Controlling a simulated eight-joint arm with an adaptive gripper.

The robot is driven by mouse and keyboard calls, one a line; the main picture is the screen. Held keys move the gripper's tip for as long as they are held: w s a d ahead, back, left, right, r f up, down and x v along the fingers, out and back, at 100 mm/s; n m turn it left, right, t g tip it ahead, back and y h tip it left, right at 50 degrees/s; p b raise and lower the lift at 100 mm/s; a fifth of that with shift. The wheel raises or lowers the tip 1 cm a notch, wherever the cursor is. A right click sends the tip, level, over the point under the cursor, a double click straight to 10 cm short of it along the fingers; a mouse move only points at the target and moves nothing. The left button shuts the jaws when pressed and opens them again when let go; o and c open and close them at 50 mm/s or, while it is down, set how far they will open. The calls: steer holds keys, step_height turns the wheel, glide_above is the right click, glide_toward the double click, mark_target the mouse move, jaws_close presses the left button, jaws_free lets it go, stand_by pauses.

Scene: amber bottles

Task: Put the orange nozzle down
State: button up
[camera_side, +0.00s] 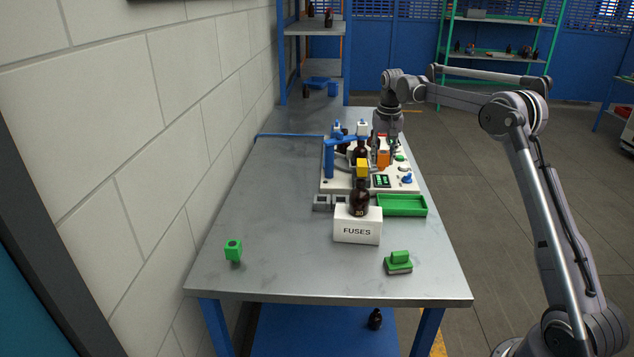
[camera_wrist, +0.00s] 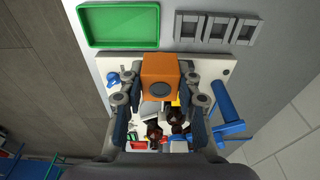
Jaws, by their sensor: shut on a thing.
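In the side view the orange nozzle (camera_side: 383,159) shows low among the parts of the white machine (camera_side: 340,183), partly hidden by my gripper (camera_side: 386,148). My gripper points down over the machine and is shut on the nozzle. In the wrist view the nozzle overlaps the near edge of the machine's white base (camera_wrist: 195,62). I cannot tell whether the nozzle touches the machine.
A green tray (camera_side: 402,206) and a grey slotted rack (camera_wrist: 218,30) lie beside the machine. An amber bottle (camera_side: 359,200) with a yellow top stands at the white FUSES box (camera_side: 357,232).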

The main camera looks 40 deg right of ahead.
steer(key=shift+f, duration=1.15)
steer(key=w+a+f, duration=0.2)
steer(key=w, duration=0.1)
steer(key=w+a+f, duration=0.2)
steer(key=a, duration=0.1)
steer(key=w+a+f, duration=0.2)
steer(key=w+f, duration=0.1)
steer(key=shift+w+a, duration=0.35)
steer(key=shift+f, duration=1.75)
steer(key=shift+f, duration=0.25)
steer(key=o, duration=1.1)
steer(key=shift+c, duration=0.2)
steer(key=shift+r, duration=0.15)
